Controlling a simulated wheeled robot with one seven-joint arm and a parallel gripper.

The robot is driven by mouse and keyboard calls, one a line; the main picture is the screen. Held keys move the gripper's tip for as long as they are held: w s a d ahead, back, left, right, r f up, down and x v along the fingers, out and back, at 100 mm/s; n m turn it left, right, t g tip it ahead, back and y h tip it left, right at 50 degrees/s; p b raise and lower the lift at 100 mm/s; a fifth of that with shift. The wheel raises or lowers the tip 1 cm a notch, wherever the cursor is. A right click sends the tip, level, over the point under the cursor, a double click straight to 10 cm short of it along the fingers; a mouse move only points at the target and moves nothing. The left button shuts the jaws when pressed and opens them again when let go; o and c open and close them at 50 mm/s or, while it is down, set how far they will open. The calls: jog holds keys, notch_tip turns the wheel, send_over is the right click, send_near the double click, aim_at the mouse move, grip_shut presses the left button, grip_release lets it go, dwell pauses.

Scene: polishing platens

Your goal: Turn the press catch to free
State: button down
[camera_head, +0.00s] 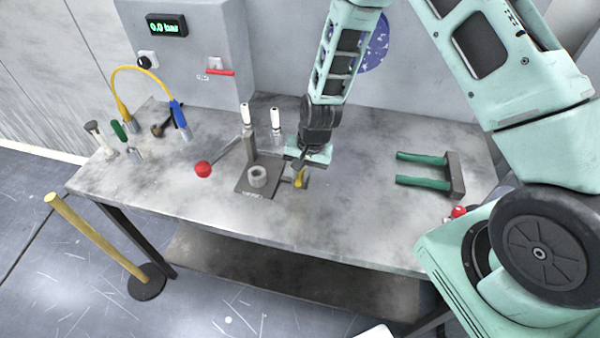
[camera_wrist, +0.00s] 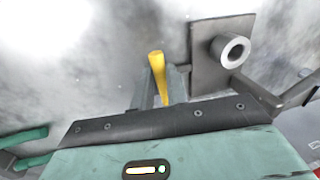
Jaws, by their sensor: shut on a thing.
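The press stands near the middle of the bench, with a dark base plate (camera_head: 243,184) and a grey ring (camera_head: 257,175) on it. A lever with a red ball (camera_head: 203,169) reaches out to the left. The yellow catch (camera_head: 299,183) is at the right side of the base plate. In the wrist view the yellow catch (camera_wrist: 156,62) stands between the fingers of my gripper (camera_wrist: 162,84), beside the ring (camera_wrist: 230,48). My gripper (camera_head: 298,172) comes down from above and is shut on the catch. The fingers hide its lower part in the wrist view.
The bench front (camera_head: 330,235) is clear. A gauge (camera_head: 167,25) reads 0.0 bar.

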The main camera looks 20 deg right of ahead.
jog(key=n+b, duration=0.1)
jog(key=d+n+b, duration=0.1)
jog(key=n, duration=0.1)
jog(key=n+g+b, duration=0.1)
jog(key=n, duration=0.1)
jog(key=shift+s+d+f, duration=0.1)
jog(key=shift+s+d, duration=0.05)
jog(key=shift+d, duration=0.25)
jog(key=shift+w+d+n+g+b, duration=0.15)
jog(key=shift+d+n+b, duration=0.15)
jog(key=shift+n, duration=0.65)
jog(key=shift+w+d+n+g+b, duration=0.1)
jog(key=shift+d+n+g+b, duration=0.2)
jog(key=shift+n, duration=0.7)
jog(key=shift+w+d+n+g+b, duration=0.1)
jog(key=shift+d+n, duration=0.25)
jog(key=shift+n, duration=0.6)
jog(key=c, duration=1.4)
grip_release()
jog(key=shift+r, duration=0.25)
jog(key=d+r+b, duration=0.1)
jog(key=r, duration=0.4)
jog(key=w+d+r+b, duration=0.1)
jog(key=r, duration=0.5)
jog(key=d+r+b, duration=0.1)
jog(key=r, duration=0.5)
jog(key=shift+w+b, duration=0.15)
jog(key=shift+b, duration=0.2)
jog(key=shift+f, duration=0.1)
